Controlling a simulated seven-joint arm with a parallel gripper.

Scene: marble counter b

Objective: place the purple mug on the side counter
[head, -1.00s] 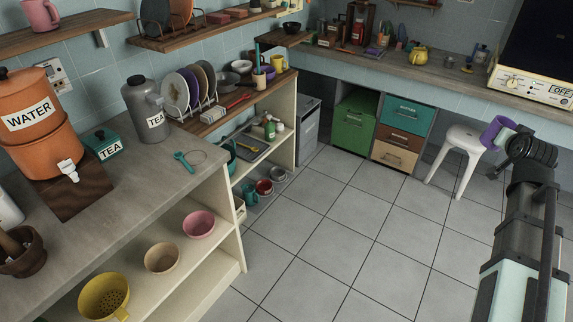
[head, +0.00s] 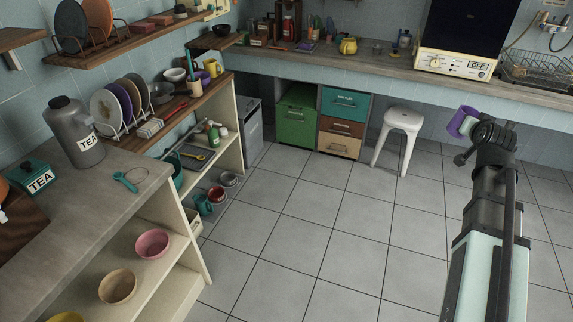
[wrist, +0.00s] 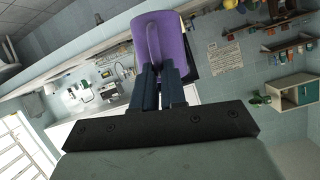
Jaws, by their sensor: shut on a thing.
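The purple mug (head: 462,122) is held in the air at the right of the head view, away from any surface. My gripper (head: 476,131) is shut on it. In the wrist view the mug (wrist: 172,38) is just beyond my fingertips (wrist: 163,72), which appear to pinch its handle. The grey counter (head: 100,185) at the left holds a grey TEA jug (head: 75,130). A long counter (head: 380,68) runs along the back wall, beyond the mug. I cannot tell which of them is the side counter.
A white stool (head: 402,124) stands before the back counter, left of the mug. The back counter bears a cream OFF appliance (head: 455,62), a dish rack (head: 540,72) and a yellow pot (head: 348,46). The tiled floor (head: 330,230) is clear.

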